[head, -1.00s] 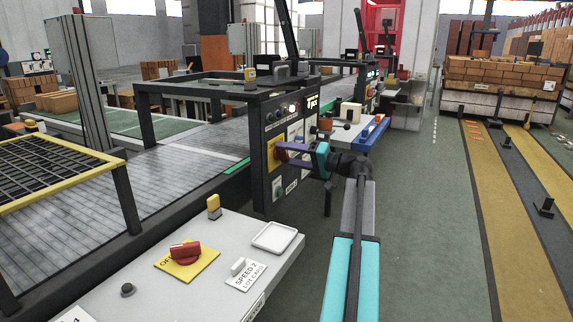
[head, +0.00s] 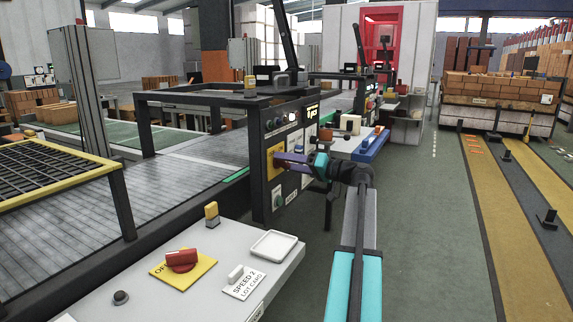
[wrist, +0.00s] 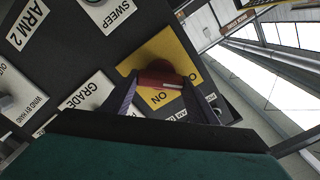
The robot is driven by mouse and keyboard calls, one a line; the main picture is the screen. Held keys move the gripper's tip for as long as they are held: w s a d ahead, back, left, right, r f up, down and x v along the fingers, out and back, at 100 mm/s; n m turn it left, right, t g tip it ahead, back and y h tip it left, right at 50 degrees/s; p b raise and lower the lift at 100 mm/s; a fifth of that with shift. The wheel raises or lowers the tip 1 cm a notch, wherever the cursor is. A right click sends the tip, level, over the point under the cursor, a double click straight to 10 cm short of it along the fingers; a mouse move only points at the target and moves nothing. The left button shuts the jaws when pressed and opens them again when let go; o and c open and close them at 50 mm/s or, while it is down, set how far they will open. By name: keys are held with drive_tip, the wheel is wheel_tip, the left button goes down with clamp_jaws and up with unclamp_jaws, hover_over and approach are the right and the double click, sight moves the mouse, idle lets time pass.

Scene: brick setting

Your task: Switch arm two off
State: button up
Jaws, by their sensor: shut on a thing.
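The ARM 2 panel is dark, and its label (wrist: 28,24) appears upside down in the wrist view. A red switch knob (wrist: 158,78) with a pale line sits on a yellow plate (wrist: 163,50) there; lettering that seems to read ON shows below the knob. My gripper (wrist: 160,90) has its two purple fingers on either side of the knob, shut on it. In the head view my gripper (head: 283,159) meets the yellow plate (head: 271,161) on the front of the dark machine panel (head: 262,184); the knob is hidden behind the fingers.
The wrist view shows GRADE (wrist: 80,100) and SWEEP (wrist: 112,10) plates close by. In the head view, a nearer grey desk (head: 215,255) carries another red knob (head: 181,260) on yellow, and a white tray (head: 273,246).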

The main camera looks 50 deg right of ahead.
drive_tip(key=o, duration=1)
drive_tip(key=shift+d, duration=0.1)
drive_tip(key=shift+o, duration=0.2)
drive_tip(key=shift+s, duration=0.1)
drive_tip(key=p+v, duration=0.2)
drive_tip(key=v, duration=1.1)
drive_tip(key=shift+s, duration=0.35)
